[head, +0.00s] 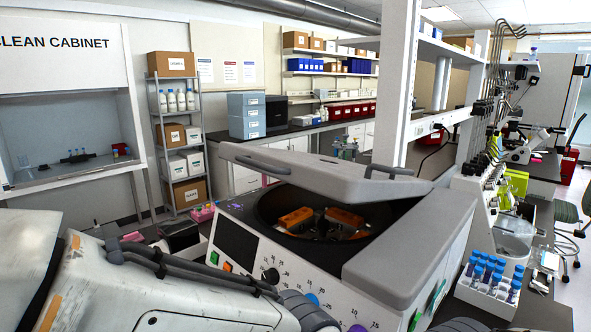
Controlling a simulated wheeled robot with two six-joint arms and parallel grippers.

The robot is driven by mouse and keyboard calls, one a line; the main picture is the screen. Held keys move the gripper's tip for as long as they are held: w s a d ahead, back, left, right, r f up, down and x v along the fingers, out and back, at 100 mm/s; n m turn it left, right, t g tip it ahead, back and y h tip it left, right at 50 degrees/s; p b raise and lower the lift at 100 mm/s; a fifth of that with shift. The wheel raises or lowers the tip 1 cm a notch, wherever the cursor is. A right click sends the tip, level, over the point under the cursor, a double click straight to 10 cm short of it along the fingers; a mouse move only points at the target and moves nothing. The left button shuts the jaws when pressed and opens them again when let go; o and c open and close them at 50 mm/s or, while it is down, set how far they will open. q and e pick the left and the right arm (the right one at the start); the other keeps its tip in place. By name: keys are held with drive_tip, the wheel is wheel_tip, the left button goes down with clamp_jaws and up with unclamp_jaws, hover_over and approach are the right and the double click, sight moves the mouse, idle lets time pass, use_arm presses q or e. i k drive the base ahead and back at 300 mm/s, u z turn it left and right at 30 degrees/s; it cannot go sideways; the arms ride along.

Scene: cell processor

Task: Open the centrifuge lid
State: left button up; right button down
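The centrifuge (290,262) stands in front of me, a white box with dials, coloured buttons and a dark display on its front panel. Its grey lid (330,180) is raised and tilted over the dark round bowl (270,210), leaving a wide gap at the front. Two dark handles show on the lid. Inside the bowl is a rotor with orange holders (343,217). My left arm crosses the lower left in front of the centrifuge. Its gripper fingers are not visible. My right gripper is not in view.
A white rack (490,293) of blue-capped tubes stands right of the centrifuge. A white shelf post (395,85) rises behind the lid. A clean cabinet (62,120) and a metal shelf (160,150) with boxes stand at the back left.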

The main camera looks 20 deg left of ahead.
sight(351, 183)
drive_tip(key=k, duration=1.25)
drive_tip(key=u, duration=1)
drive_tip(key=i, duration=1.55)
drive_tip(key=z, duration=0.8)
